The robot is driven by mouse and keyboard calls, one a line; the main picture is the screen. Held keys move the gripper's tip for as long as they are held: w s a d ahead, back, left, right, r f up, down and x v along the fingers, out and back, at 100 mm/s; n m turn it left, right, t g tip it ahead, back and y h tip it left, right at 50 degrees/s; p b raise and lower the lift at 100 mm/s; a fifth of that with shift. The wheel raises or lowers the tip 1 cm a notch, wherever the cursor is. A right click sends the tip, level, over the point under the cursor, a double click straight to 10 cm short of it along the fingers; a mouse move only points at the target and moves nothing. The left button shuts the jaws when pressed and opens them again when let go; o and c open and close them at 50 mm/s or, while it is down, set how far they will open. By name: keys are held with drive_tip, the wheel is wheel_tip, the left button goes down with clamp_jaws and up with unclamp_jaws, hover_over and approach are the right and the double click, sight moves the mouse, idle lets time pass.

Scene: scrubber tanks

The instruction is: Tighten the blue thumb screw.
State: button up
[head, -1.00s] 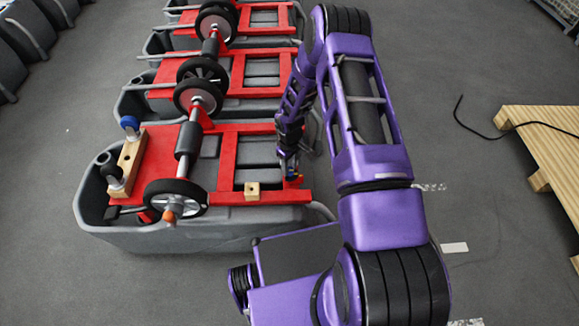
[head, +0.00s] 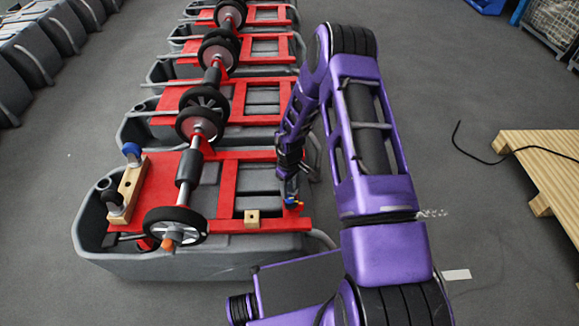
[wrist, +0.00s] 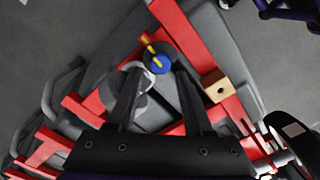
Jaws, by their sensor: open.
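The blue thumb screw (wrist: 158,63) shows in the wrist view as a round blue knob with a yellow bar across it, beside a red frame bar. My gripper (wrist: 158,76) is open, with one black finger on each side just short of the knob. I cannot tell whether either finger touches it. In the head view the blue thumb screw (head: 293,203) is a small blue spot at the right end of the red frame (head: 230,220), partly hidden by my gripper (head: 291,192), which points down there.
A small wooden block (head: 251,218) sits on the frame left of the screw. Another blue knob (head: 131,149) stands on a wooden bar at the left. A black wheel (head: 175,227) is at the front of the grey tank (head: 200,264). A pallet (head: 545,165) lies right; open floor separates them.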

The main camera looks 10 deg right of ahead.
sight(289, 197)
wheel_tip(289, 197, up, 14)
drive_tip(key=p, duration=0.1)
drive_tip(key=shift+p, duration=0.3)
